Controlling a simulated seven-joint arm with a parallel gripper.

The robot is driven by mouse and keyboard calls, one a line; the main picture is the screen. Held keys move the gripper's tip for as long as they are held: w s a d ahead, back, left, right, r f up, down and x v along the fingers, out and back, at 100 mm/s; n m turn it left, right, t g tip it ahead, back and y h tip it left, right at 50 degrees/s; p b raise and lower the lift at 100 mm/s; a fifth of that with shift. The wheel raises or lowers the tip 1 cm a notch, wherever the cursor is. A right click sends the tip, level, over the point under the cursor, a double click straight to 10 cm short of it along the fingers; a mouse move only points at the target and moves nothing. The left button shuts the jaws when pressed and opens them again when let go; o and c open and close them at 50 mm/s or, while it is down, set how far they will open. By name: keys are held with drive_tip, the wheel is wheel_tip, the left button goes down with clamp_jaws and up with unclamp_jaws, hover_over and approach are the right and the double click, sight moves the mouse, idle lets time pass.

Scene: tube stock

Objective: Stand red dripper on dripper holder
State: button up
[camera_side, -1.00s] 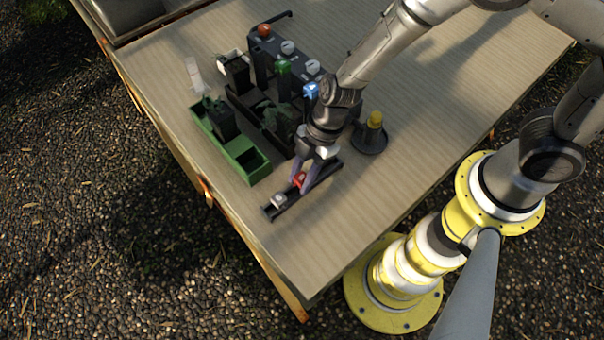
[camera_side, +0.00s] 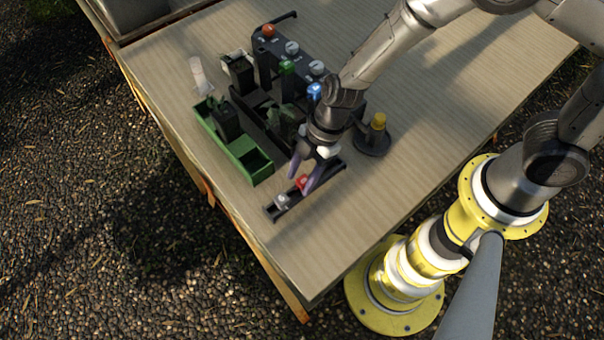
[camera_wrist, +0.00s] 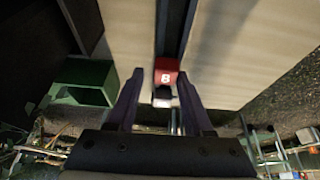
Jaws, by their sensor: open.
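The red dripper (camera_side: 302,182), a small red piece, stands on a narrow black rail, which looks like the dripper holder (camera_side: 328,172), near the table's front corner. In the wrist view the red dripper (camera_wrist: 166,72) shows a white letter like a B, and the dark holder (camera_wrist: 174,25) runs away behind it. My gripper (camera_side: 303,179) is open just above the rail, its purple fingers on either side of the red dripper and apart from it. The wrist view shows gaps between the fingertips (camera_wrist: 161,76) and the dripper. Its underside is hidden.
A pale grey piece (camera_side: 282,199) sits at the rail's near end. A green tray (camera_side: 232,146) lies to the left. A black rack (camera_side: 292,60) with coloured tops stands behind, and a dark cone with a yellow top (camera_side: 377,122) stands right. The table's front is clear.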

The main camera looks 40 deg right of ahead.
drive_tip(key=shift+s+d+f+g, duration=0.15)
drive_tip(key=shift+s+f+g, duration=0.15)
drive_tip(key=shift+s+f, duration=0.4)
drive_tip(key=v, duration=1.5)
drive_tip(key=shift+w+a+r, duration=0.15)
drive_tip(key=shift+w+a, duration=0.15)
drive_tip(key=shift+a, duration=0.05)
drive_tip(key=d+r+m+t, duration=0.2)
drive_tip(key=d+r+t, duration=0.15)
drive_tip(key=r, duration=0.45)
drive_tip(key=d+r+m+t, duration=0.1)
drive_tip(key=d+r+t, duration=0.1)
drive_tip(key=d+r, duration=0.45)
drive_tip(key=s+d+r+m+h, duration=0.1)
drive_tip(key=s+d+m+h, duration=0.1)
drive_tip(key=s+d+m, duration=0.2)
drive_tip(key=s+d+r+m+h, duration=0.1)
drive_tip(key=s+d+m, duration=0.4)
drive_tip(key=s+m, duration=0.5)
drive_tip(key=shift+r+m+h, duration=0.35)
drive_tip(key=shift+m+h, duration=0.15)
drive_tip(key=shift+h, duration=0.3)
